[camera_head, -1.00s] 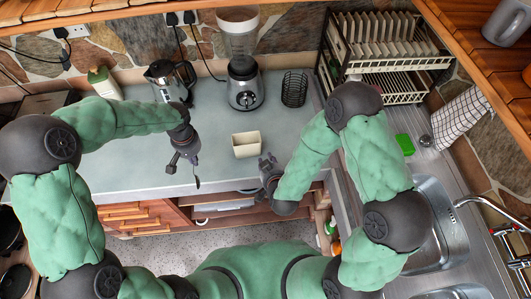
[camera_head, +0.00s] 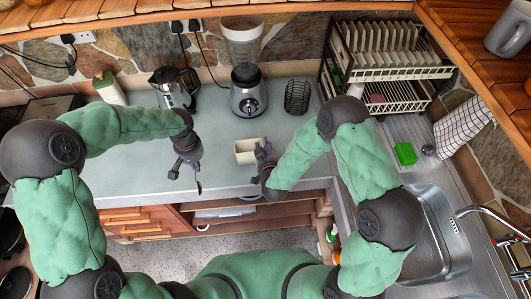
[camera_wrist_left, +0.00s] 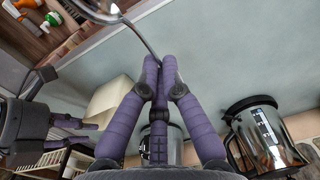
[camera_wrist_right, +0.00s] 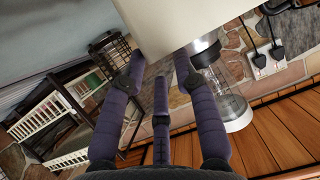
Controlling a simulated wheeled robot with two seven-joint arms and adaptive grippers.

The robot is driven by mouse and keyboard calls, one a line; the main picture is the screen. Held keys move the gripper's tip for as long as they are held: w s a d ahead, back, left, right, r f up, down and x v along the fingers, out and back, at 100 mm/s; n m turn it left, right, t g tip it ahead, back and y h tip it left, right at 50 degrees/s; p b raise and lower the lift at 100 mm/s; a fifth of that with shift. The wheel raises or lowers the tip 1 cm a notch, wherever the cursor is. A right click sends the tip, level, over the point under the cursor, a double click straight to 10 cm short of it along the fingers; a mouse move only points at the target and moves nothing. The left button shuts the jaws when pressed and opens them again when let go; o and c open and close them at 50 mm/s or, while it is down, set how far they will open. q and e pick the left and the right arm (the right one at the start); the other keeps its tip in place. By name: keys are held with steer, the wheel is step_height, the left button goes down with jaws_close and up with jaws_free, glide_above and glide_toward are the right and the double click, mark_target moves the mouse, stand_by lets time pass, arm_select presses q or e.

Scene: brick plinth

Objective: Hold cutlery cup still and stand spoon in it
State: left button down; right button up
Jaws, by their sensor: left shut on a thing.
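The cream cutlery cup (camera_head: 245,158) stands upright on the grey counter near its front edge. It also shows in the left wrist view (camera_wrist_left: 108,92) and close up in the right wrist view (camera_wrist_right: 190,18). My right gripper (camera_head: 262,151) is at the cup's right side. Its fingers (camera_wrist_right: 160,65) are spread, with the cup just ahead of and between the tips; contact is unclear. My left gripper (camera_head: 190,172) is left of the cup, shut on the grey metal spoon (camera_wrist_left: 143,40). In the head view the spoon (camera_head: 199,188) looks small and dark, hanging down, apart from the cup.
A blender (camera_head: 247,95), a black wire holder (camera_head: 297,97) and a kettle (camera_head: 172,88) stand behind. A dish rack (camera_head: 395,70) is at the back right, near a green sponge (camera_head: 405,153) and the sink (camera_head: 435,235). The counter between left gripper and cup is clear.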

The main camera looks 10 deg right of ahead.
steer(key=shift+x, duration=1.2)
jaws_close()
